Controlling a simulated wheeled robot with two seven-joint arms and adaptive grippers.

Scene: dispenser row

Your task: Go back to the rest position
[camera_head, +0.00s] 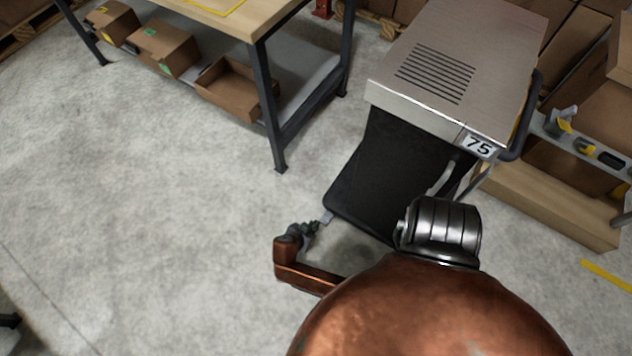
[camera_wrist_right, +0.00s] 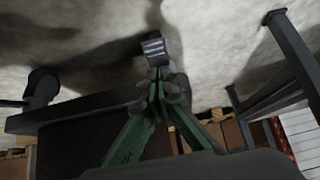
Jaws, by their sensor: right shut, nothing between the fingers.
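My right gripper (camera_head: 325,218) shows small in the head view, past a copper-coloured link of my arm. It appears just off the lower left corner of the black front of a metal-topped dispenser (camera_head: 450,50); whether it touches cannot be told. In the right wrist view, the gripper's green-grey fingers come together at the pale tips (camera_wrist_right: 155,48), shut and empty, against the concrete floor. My left gripper is in neither view.
The dispenser carries a "75" label (camera_head: 479,146). More boxes and a rail (camera_head: 590,145) stand at right.

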